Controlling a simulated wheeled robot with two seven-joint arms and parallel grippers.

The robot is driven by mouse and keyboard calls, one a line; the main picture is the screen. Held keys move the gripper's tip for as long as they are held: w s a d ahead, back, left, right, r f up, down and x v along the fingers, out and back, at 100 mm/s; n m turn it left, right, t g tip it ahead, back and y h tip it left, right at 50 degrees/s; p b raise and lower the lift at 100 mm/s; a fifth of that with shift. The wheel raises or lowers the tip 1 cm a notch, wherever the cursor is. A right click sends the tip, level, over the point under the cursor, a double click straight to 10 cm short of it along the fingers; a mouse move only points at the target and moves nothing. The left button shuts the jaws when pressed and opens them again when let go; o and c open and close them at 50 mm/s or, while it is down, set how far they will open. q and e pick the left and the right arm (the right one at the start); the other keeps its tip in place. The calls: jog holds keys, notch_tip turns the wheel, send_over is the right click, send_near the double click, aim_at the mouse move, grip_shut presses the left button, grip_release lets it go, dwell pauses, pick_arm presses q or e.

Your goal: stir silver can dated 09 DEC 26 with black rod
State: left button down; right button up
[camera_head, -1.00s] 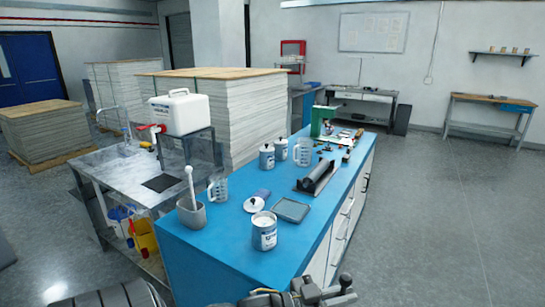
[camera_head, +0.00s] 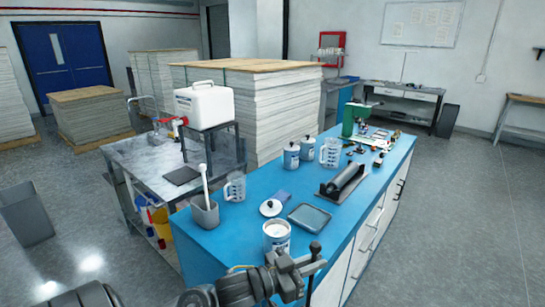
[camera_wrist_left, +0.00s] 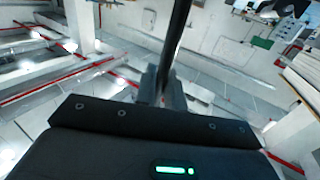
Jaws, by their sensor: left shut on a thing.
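My left gripper (camera_head: 300,271) is at the near end of the blue bench, shut on a black rod (camera_head: 315,249). The rod stands roughly upright, and its lower part runs out of the head view. In the left wrist view the rod (camera_wrist_left: 177,40) rises from between the fingers. An open silver can (camera_head: 277,242) with pale contents stands on the bench just behind the gripper, apart from the rod. Two closed silver cans (camera_head: 291,158) (camera_head: 307,149) stand farther back. The date labels are too small to read. My right gripper is out of view.
A loose lid (camera_head: 270,208), a grey tray (camera_head: 310,217) and a black roller (camera_head: 342,182) lie near the open can. A grey holder (camera_head: 205,214) with a white-handled tool stands left. Two clear jugs (camera_head: 235,187) (camera_head: 331,152) stand farther back.

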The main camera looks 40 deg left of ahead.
pick_arm(q)
jog(key=w+a+r+n+t+y+p, duration=0.1)
jog(key=w+a+r+n+y+p, duration=0.15)
jog(key=w+a+r+y, duration=0.5)
jog(key=w+a+r+n+t+y+p, duration=0.15)
jog(key=w+a+r+n, duration=0.3)
jog(key=a+r, duration=0.65)
notch_tip(320, 180, down, 18)
jog(key=a+b, duration=0.3)
jog(key=b, duration=1)
jog(key=shift+w+m+g, duration=0.2)
jog(key=shift+m+g, duration=0.15)
jog(key=shift+m, duration=0.05)
